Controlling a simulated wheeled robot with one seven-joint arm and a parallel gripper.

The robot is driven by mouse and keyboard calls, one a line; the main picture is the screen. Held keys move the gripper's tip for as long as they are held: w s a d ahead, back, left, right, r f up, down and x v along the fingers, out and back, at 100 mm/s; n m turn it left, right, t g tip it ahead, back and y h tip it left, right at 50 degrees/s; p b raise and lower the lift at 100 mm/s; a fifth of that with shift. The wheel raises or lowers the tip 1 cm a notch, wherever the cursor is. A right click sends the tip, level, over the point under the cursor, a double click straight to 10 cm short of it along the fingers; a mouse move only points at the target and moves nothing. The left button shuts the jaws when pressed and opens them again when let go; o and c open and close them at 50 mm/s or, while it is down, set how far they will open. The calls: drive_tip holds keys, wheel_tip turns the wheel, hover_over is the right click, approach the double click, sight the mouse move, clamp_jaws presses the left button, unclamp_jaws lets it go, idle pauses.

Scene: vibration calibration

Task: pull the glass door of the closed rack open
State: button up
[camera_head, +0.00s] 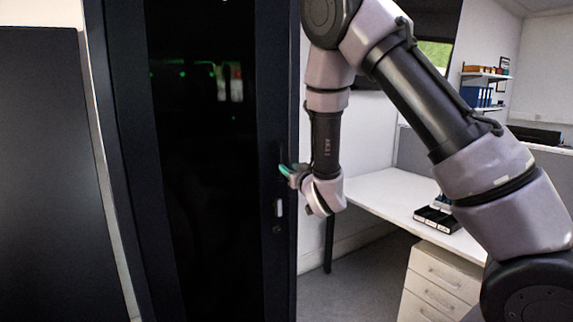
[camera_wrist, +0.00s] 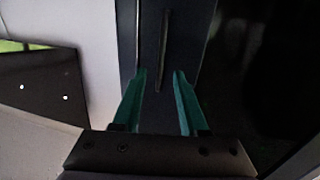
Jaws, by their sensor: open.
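The tall black rack stands at the left of the head view, and its dark glass door (camera_head: 205,200) looks closed. The glass also shows at the right of the wrist view (camera_wrist: 265,70). A slim, dark upright handle (camera_wrist: 163,45) is on the door's frame (camera_head: 276,270). My gripper (camera_head: 285,170) is at the frame's right side, level with the handle area. In the wrist view its green fingers (camera_wrist: 160,74) are open, one on each side of the handle's lower part. I cannot tell whether they touch it.
A white desk (camera_head: 395,195) with drawers (camera_head: 440,275) stands right of the rack. Small black boxes (camera_head: 437,219) lie on the desk. A dark panel (camera_head: 50,170) is left of the rack. Some grey floor (camera_head: 350,275) shows clear between rack and drawers.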

sight(282, 162)
drive_tip(key=x, duration=0.6)
drive_tip(key=shift+a, duration=0.1)
clamp_jaws()
idle(1.3)
